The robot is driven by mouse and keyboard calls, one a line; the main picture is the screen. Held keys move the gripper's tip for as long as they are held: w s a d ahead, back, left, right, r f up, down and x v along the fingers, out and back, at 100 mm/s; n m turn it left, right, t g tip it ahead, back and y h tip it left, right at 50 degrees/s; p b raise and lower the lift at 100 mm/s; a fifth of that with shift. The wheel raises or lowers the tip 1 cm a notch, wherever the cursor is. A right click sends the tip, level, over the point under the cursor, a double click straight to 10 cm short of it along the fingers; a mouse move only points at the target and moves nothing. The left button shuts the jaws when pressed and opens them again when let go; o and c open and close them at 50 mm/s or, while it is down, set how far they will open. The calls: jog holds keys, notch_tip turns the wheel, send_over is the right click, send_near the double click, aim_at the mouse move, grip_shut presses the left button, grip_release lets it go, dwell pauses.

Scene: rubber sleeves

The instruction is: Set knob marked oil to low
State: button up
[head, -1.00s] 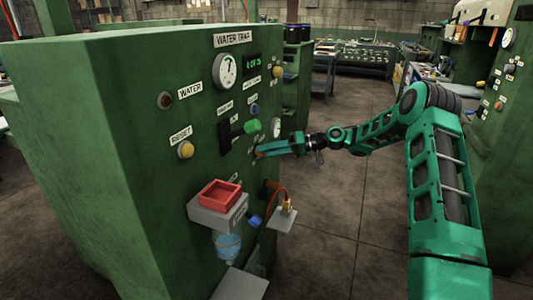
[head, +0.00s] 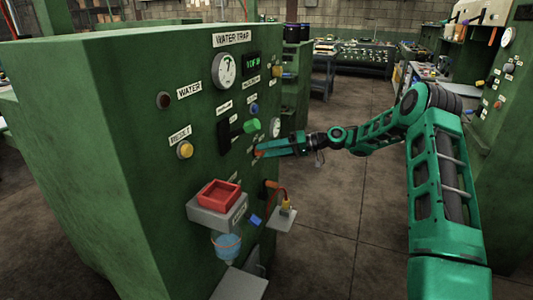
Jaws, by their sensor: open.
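The green machine panel (head: 150,130) headed "WATER TRAP" (head: 233,39) fills the left of the head view. My gripper (head: 262,151) is at the panel's right part, below the small white gauge (head: 275,127), with its open fingertips close to the panel face. An orange-red bit shows at the fingertips; I cannot tell whether it is a knob or part of the fingers. Small labels near the fingertips are too small to read, so I cannot pick out the oil knob or its setting. A green-ended lever (head: 251,126) sticks out just above and left of my gripper.
A red tray (head: 219,194) on a grey shelf and a small ledge (head: 282,218) with an orange hose stick out below my gripper. A yellow button (head: 185,150) and a dial (head: 226,70) are on the panel. The floor (head: 340,230) to the right is clear.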

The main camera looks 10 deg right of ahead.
jog(key=v, duration=1)
jog(key=shift+d, duration=0.25)
